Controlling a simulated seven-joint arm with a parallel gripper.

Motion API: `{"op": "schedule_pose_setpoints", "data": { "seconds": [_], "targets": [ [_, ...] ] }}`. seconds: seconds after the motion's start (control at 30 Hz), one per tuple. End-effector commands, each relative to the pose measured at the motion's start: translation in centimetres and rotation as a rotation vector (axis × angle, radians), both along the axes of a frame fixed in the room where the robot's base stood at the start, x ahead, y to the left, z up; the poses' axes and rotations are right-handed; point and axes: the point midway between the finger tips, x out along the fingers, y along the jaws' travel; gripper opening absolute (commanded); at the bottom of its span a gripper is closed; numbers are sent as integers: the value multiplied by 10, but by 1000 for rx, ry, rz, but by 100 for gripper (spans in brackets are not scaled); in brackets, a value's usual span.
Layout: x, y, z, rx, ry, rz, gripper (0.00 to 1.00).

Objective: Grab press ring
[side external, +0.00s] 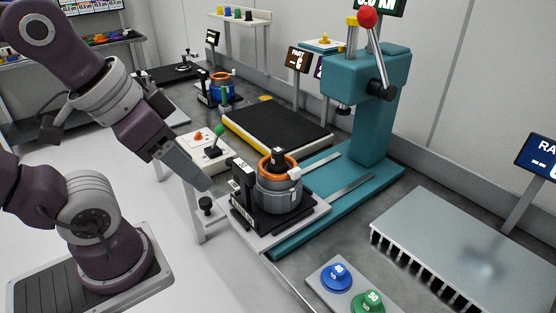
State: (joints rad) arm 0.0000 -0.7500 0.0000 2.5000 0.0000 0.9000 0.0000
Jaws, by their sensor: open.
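A grey cylindrical stator housing (279,192) stands upright in a black fixture (240,200) on the white plate in front of the press. An orange ring (264,166) shows at its top, with a black part (278,157) standing in its middle. I cannot tell which of these pieces, if any, is the press ring. My gripper (204,184) is the grey end of the arm, pointing down to the right, left of the fixture and apart from the housing. It is open; the gap between its fingers is hard to see from here.
A teal press (382,95) with a red-knobbed lever stands behind the housing. A box with a green-knobbed stick (205,150) lies close behind my gripper. A black conveyor (280,127) is beyond. Blue (337,278) and green (370,302) buttons and a grey slotted rack (460,240) are at right.

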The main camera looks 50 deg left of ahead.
Motion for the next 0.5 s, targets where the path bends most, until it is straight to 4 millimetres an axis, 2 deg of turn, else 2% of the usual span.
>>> {"op": "schedule_pose_setpoints", "data": {
  "seconds": [0.23,0.33,0.43,0.5],
  "targets": [
    [0,0,0,2,2,-2,53],
    [8,5,1,55,63,-62,53],
    [30,17,0,200,217,-224,53],
    [55,28,-4,337,357,-374,53]
  ]
}}
